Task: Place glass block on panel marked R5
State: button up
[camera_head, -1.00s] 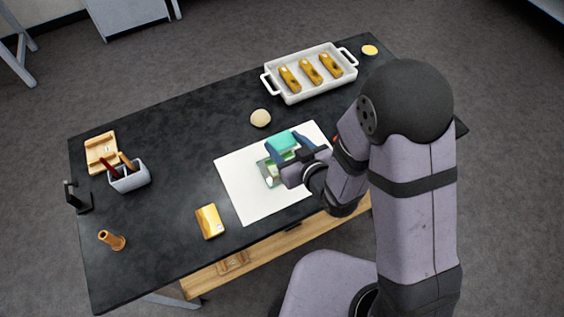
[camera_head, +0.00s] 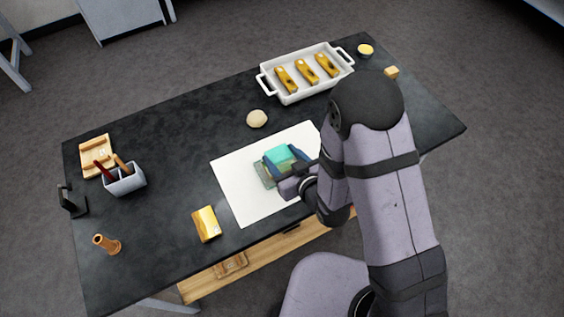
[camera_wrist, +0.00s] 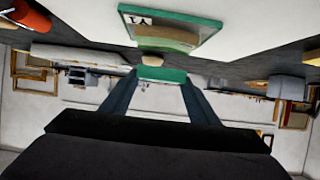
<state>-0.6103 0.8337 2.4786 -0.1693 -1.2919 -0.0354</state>
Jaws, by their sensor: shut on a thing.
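A teal-green glass block (camera_head: 281,154) is held between the fingers of my gripper (camera_head: 284,160) above the white sheet. In the wrist view my gripper (camera_wrist: 160,88) shows both fingers pressed on the sides of the green block (camera_wrist: 162,75). A clear panel with a green rim (camera_head: 263,176) lies on the white sheet, partly hidden under the block and gripper. In the wrist view this panel (camera_wrist: 205,34) bears a white label that seems to read Y1, seen at a slant. I cannot tell whether the block touches the panel.
The white sheet (camera_head: 236,187) lies on a dark table. A beige round lump (camera_head: 257,118) is behind the sheet, and a gold block (camera_head: 206,224) is in front. A white tray (camera_head: 264,88) with gold pieces stands at the back. A pen cup (camera_head: 125,182) is at left.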

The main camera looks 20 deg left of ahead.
aim_at(282, 163)
jog(key=shift+f, duration=1.7)
jog(key=shift+f, duration=0.15)
jog(key=o, duration=1.1)
jog(key=shift+o, duration=0.2)
jog(key=shift+r+p, duration=0.2)
jog(key=shift+p, duration=0.1)
jog(key=shift+s+d, duration=0.25)
jog(key=shift+d, duration=0.05)
jog(key=p+v, duration=0.1)
jog(key=v, duration=0.4)
jog(key=shift+r+p, duration=0.25)
jog(key=shift+p, duration=0.05)
jog(key=shift+p+v, duration=0.8)
jog(key=shift+p, duration=0.35)
jog(key=shift+f, duration=0.15)
